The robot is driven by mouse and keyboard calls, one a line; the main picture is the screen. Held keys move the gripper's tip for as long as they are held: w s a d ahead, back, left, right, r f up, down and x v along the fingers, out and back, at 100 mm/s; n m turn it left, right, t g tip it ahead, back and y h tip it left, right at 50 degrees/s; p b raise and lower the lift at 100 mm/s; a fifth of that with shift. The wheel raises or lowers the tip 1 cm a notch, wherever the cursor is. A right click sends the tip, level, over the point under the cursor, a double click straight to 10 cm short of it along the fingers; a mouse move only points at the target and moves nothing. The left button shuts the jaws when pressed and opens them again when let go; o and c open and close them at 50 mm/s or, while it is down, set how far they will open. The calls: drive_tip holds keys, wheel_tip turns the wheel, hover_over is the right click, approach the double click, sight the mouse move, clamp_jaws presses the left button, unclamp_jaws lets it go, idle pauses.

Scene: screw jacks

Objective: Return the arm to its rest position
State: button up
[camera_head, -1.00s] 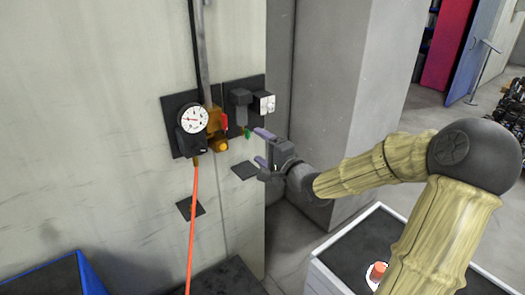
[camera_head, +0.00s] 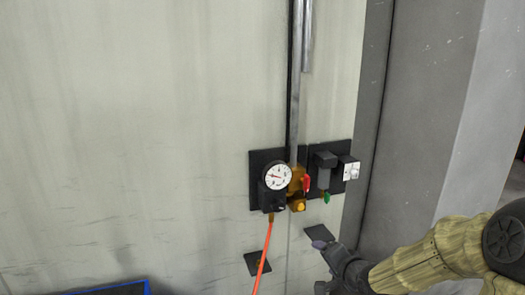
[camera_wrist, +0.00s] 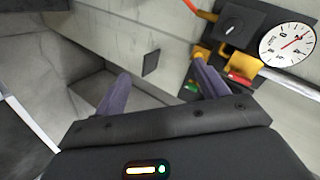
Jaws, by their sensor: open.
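My gripper (camera_head: 318,266) is at the lower right in the head view, below the wall panel, partly cut off by the bottom edge. In the wrist view its two purple-grey fingers (camera_wrist: 160,92) stand wide apart with nothing between them. My arm, in a tan cover, reaches in from the right edge. The fingers are apart from the wall fittings. The right finger overlaps the yellow fitting in the wrist view; I cannot tell the distance between them.
A round gauge (camera_head: 278,177) sits on the wall with an orange hose (camera_head: 263,258) below it. Beside it are a red lever (camera_head: 306,184), a green-tipped fitting (camera_head: 326,198) and a switch box (camera_head: 349,171). A grey pillar (camera_head: 440,120) stands right. A blue-edged object (camera_head: 118,289) shows bottom left.

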drive_tip(key=s+a+f+n+g+h, duration=0.1)
drive_tip(key=s+n+g, duration=0.3)
drive_tip(key=s, duration=0.6)
drive_tip(key=s+a+f+n+g+h, duration=0.1)
drive_tip(key=s+f+n+g, duration=0.3)
drive_tip(key=s, duration=0.6)
drive_tip(key=shift+s+a+f+n+g+h, duration=0.2)
drive_tip(key=shift+n+g+h, duration=0.35)
drive_tip(key=shift+n, duration=0.25)
